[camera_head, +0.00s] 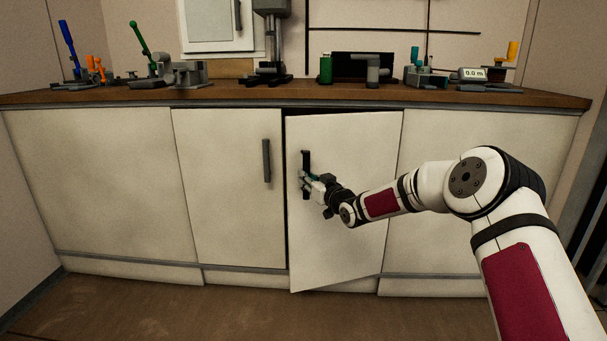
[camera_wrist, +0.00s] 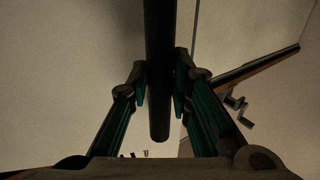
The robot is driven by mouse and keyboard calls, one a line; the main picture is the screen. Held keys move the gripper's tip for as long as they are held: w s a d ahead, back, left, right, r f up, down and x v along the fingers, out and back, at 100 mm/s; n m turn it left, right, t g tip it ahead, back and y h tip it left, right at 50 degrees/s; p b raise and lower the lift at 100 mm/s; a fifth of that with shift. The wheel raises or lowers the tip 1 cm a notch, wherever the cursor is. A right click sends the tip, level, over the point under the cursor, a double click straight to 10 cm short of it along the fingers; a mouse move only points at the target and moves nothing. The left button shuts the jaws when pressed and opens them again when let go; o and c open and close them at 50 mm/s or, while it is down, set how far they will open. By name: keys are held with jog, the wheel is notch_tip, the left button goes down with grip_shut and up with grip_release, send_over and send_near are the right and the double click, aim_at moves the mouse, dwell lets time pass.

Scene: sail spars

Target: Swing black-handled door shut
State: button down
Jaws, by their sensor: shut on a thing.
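The white cabinet door (camera_head: 345,225) with a black vertical handle (camera_head: 306,160) stands slightly ajar in the head view. Its left edge is swung out from the cabinet front and a dark gap shows along its top. My gripper (camera_head: 306,181) is at the handle, with its fingers around the lower half. In the wrist view the black handle (camera_wrist: 159,70) runs down between the two green-padded fingers of my gripper (camera_wrist: 160,85), which are shut on it. The fingers partly cover the handle in the head view.
A neighbouring door (camera_head: 225,200) with a grey handle (camera_head: 266,160) is closed at the left. The wooden countertop (camera_head: 210,97) above carries several clamps, levers and a green bottle (camera_head: 325,69). The floor (camera_head: 200,315) in front is clear.

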jog(key=shift+p+x, duration=0.45)
jog(key=shift+x, duration=1.75)
jog(key=c, duration=1.5)
grip_release()
jog(key=shift+o, duration=0.7)
jog(key=shift+d, duration=0.1)
